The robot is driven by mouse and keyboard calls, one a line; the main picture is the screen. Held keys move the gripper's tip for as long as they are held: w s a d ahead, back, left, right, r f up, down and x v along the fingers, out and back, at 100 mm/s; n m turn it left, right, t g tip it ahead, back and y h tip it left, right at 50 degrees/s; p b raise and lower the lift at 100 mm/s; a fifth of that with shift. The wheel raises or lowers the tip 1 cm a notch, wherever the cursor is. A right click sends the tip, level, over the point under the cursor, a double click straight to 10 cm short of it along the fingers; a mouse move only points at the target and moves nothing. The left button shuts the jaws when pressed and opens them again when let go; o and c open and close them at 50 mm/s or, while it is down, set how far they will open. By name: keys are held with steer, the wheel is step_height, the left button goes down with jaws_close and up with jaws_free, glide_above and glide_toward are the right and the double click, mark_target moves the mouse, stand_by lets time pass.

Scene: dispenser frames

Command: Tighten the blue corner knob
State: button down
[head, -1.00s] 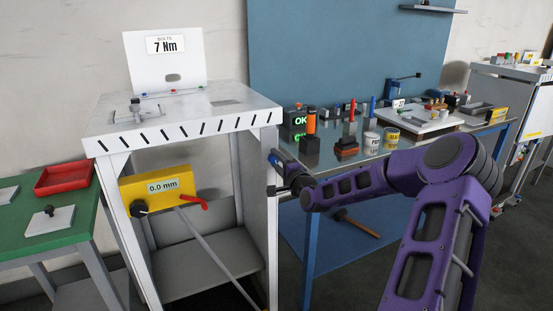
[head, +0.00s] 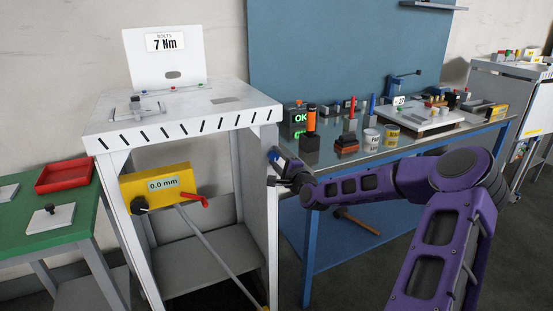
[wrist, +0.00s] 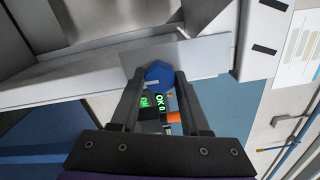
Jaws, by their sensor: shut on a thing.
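The blue corner knob (wrist: 158,74) sits at a light grey plate on the front right leg of the white dispenser frame (head: 120,128). In the wrist view it is between the fingertips of my gripper (wrist: 157,80), with a finger on each side. My gripper is shut on it. In the head view my gripper (head: 279,160) is at that leg, just below the frame's top. The knob is mostly hidden by the gripper there. I cannot tell how tight the knob is.
A yellow gauge (head: 162,185) reading 0.0 mm is in the frame, with a long grey bar below it. A steel-topped bench (head: 365,155) with tools, cans and a green OK display (head: 298,118) stands close right. A green table (head: 45,237) is at the left.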

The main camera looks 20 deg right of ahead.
steer(key=shift+c, duration=1.9)
jaws_free()
steer(key=shift+s, duration=0.1)
steer(key=s, duration=1.7)
steer(key=shift+s+d+p, duration=0.15)
steer(key=shift+d+p, duration=0.1)
steer(key=shift+p, duration=0.15)
